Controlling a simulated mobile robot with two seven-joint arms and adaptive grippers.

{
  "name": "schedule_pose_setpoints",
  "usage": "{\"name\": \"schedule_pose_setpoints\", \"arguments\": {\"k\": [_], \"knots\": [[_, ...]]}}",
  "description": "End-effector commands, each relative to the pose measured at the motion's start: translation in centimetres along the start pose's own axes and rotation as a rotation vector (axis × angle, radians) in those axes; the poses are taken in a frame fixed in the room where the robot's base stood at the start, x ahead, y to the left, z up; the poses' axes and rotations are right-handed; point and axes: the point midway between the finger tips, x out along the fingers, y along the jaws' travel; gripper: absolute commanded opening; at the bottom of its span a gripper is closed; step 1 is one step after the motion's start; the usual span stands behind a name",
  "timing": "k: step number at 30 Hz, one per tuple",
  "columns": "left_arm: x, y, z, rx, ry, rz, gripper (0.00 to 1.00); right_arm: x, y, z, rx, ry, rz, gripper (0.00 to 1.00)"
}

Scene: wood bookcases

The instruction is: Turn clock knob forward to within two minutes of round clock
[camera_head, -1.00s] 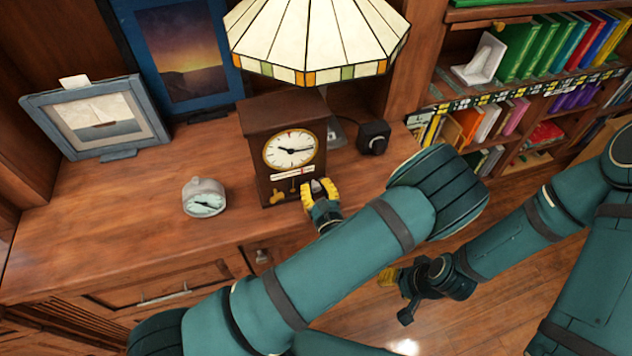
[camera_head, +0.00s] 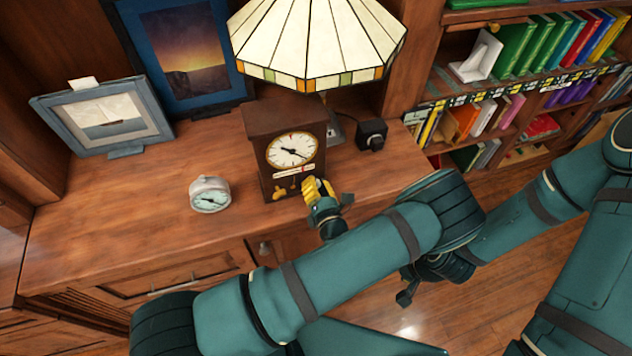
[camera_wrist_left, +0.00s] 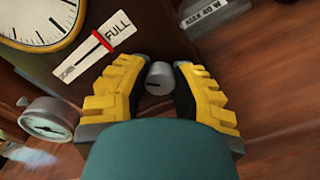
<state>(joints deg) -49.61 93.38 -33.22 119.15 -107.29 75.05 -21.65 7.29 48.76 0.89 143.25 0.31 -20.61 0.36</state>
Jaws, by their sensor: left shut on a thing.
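The dark wooden clock (camera_head: 258,122) stands upright on the cabinet top. Its white dial (camera_head: 291,150) has one hand toward the upper left and the longer hand toward the lower right. The round silver clock (camera_head: 209,195) stands to its left; its hands are too small to read exactly. My left gripper (camera_head: 315,189) is at the wooden clock's lower right front. In the left wrist view its yellow fingers (camera_wrist_left: 157,88) are shut on the grey knob (camera_wrist_left: 160,74), below a FULL label strip (camera_wrist_left: 101,51).
A stained-glass lamp (camera_head: 315,42) overhangs the wooden clock. A small black box (camera_head: 371,134) sits to its right. Framed pictures (camera_head: 103,118) stand at the back left. The cabinet top (camera_head: 120,225) is clear at the front left.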

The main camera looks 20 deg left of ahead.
Motion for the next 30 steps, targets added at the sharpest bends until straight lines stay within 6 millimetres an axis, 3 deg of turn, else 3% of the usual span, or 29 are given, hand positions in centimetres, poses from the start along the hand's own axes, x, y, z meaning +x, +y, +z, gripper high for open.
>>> {"name": "schedule_pose_setpoints", "arguments": {"k": [20,21,23,30], "knots": [[-0.03,0.0,-0.16,0.063,0.003,-0.001,0.0,-0.27,-0.1,-0.16,0.001,0.004,0.0,0.47],[-0.03,0.0,-0.16,0.063,0.003,-0.001,0.36,-0.27,-0.1,-0.16,0.001,0.004,0.0,0.47],[-0.03,0.0,-0.15,0.063,0.003,-0.001,0.57,-0.27,-0.1,-0.16,0.001,0.004,0.0,0.47],[-0.01,0.01,-0.07,0.061,0.001,0.0,0.58,-0.28,-0.1,-0.16,0.001,0.004,0.0,0.47]]}}
